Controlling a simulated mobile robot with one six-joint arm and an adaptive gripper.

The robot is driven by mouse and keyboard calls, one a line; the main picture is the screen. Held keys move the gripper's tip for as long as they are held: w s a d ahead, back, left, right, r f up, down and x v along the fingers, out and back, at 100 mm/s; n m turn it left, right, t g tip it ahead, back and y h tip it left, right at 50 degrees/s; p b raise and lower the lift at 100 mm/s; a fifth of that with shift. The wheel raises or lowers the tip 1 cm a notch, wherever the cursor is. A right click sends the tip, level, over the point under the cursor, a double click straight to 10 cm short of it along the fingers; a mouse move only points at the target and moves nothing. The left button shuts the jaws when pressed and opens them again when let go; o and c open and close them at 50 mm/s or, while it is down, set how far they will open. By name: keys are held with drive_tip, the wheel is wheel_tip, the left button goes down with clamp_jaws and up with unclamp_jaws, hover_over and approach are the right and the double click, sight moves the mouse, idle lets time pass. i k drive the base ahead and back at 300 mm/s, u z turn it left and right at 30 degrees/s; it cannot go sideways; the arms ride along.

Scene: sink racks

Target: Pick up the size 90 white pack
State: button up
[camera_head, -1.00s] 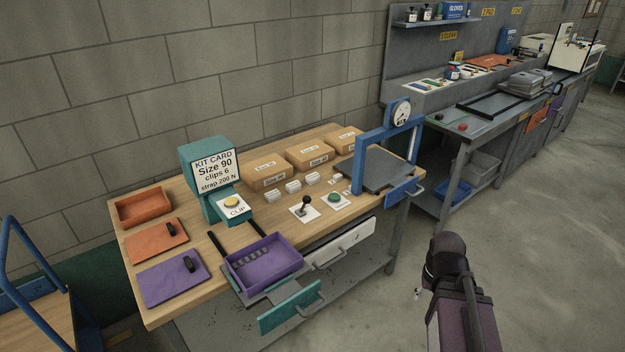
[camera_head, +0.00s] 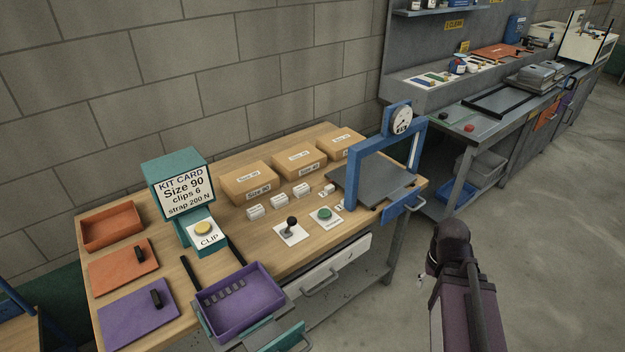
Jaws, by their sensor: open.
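Several small white packs lie in a row on the wooden bench (camera_head: 245,237), in front of the brown boxes. The leftmost white pack (camera_head: 255,212) is in front of the left brown box. Another white pack (camera_head: 279,203) is to its right, then a third white pack (camera_head: 302,190). Smaller white pieces lie farther right near the blue frame. The print on the packs is too small to read, so I cannot tell which is size 90. My arm rises at the lower right, well away from the packs; my gripper does not show.
A kit card (camera_head: 186,191) reads Size 90, clips 6, strap 200 N. Brown boxes (camera_head: 248,178) stand behind the packs. A lever (camera_head: 291,226) and green button (camera_head: 324,213) stand in front. A purple tray (camera_head: 238,302) sits at the front edge; a blue gauge frame (camera_head: 385,140) stands right.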

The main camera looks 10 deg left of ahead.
sight(302, 189)
drive_tip(key=u, duration=0.05)
drive_tip(key=i, duration=0.85)
